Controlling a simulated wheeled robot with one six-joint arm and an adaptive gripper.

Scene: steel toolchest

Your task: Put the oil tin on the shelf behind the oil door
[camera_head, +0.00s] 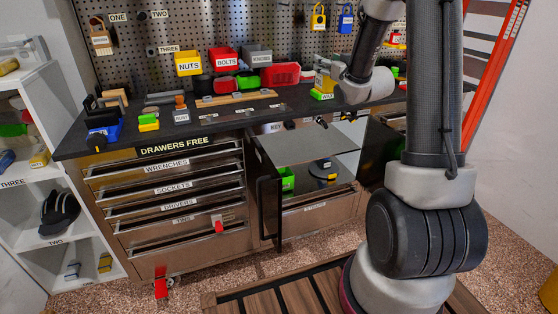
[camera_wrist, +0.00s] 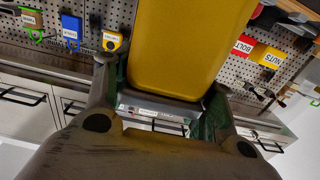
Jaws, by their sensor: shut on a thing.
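A yellow tin, which I take for the oil tin (camera_wrist: 185,45), fills the upper middle of the wrist view. My gripper (camera_wrist: 160,105) is shut on it, with a finger on each side. In the head view my gripper (camera_head: 335,88) is at the back right of the worktop, mostly hidden by my arm. A yellow part beside it there may be the tin. I cannot read which door is the oil door.
Drawers (camera_head: 165,190) fill the chest's left side. A black and yellow item (camera_head: 323,169) lies inside the cabinet. A white shelf unit (camera_head: 75,250) stands at left. The floor before the chest is partly clear.

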